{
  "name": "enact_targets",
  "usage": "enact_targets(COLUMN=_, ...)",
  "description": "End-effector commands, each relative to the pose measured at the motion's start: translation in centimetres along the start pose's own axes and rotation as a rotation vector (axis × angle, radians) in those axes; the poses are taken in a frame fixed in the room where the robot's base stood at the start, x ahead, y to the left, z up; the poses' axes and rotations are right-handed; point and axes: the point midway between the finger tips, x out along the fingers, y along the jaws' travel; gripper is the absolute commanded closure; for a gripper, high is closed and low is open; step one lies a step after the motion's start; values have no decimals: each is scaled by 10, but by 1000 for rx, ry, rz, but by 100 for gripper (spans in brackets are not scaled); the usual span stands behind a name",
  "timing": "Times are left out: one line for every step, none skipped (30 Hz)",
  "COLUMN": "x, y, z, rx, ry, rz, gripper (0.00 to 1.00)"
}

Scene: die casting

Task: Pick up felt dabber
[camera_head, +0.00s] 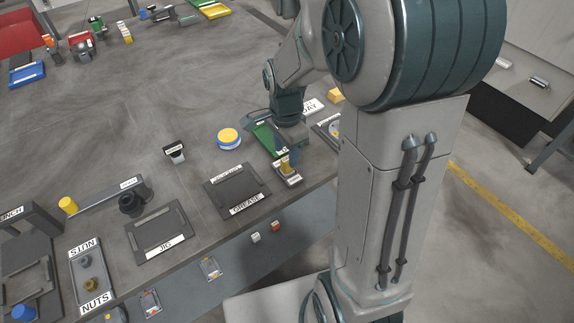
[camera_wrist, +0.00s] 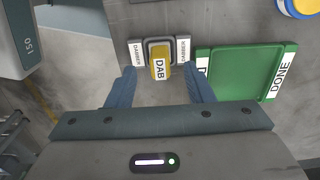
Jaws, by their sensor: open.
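The felt dabber (camera_wrist: 159,66) has a yellow body with a white DAB label. It sits in a grey holder (camera_wrist: 136,46) with white labels on both sides; one reads DABBER. In the head view the yellow dabber (camera_head: 285,164) shows in its holder (camera_head: 292,180) near the table's front edge. My gripper (camera_wrist: 159,78) is open, its blue fingers pointing toward the holder with one on either side of the dabber in the picture. The gap between the fingers looks empty. I cannot tell how far the fingertips are above the dabber. In the head view my gripper (camera_head: 287,150) is close above the holder.
A green DONE tray (camera_wrist: 240,75) lies right beside the holder in the wrist view. A yellow-and-blue round tin (camera_head: 228,138) and the GREASE tray (camera_head: 238,190) stand to the left. The table's front edge is close. The middle of the table is largely clear.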

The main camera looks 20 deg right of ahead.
Motion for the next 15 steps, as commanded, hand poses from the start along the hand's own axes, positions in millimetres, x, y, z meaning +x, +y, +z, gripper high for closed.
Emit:
enact_targets(x=6, y=1, z=-1, rx=1, ry=-2, rz=5, gripper=53)
enact_targets(x=11, y=1, z=-1, rx=1, ry=-2, rz=5, gripper=53)
enact_targets(x=17, y=1, z=-2, rx=1, ry=-2, rz=6, gripper=53)
enact_targets(x=22, y=1, z=-3, rx=2, ry=-2, rz=6, gripper=53)
enact_targets(x=27, y=1, z=-3, rx=2, ry=-2, rz=7, gripper=53)
enact_targets(x=33, y=1, z=-4, rx=1, ry=-2, rz=6, gripper=53)
enact_targets(x=37, y=1, z=-3, rx=1, ry=-2, rz=6, gripper=53)
enact_targets(x=41, y=1, z=-3, rx=0, ry=-2, rz=5, gripper=53)
enact_targets(x=44, y=1, z=-3, rx=0, ry=-1, rz=3, gripper=53)
enact_targets(x=46, y=0, z=-3, rx=0, ry=-1, rz=3, gripper=53)
enact_targets(x=47, y=0, z=-3, rx=-1, ry=-1, rz=3, gripper=53)
enact_targets(x=49, y=0, z=-3, rx=-1, ry=-1, rz=2, gripper=53)
enact_targets(x=49, y=0, z=-3, rx=-1, ry=-1, rz=1, gripper=53)
enact_targets(x=49, y=0, z=-3, rx=-1, ry=0, rz=1, gripper=53)
enact_targets(x=49, y=0, z=-3, rx=-1, ry=0, rz=1, gripper=53)
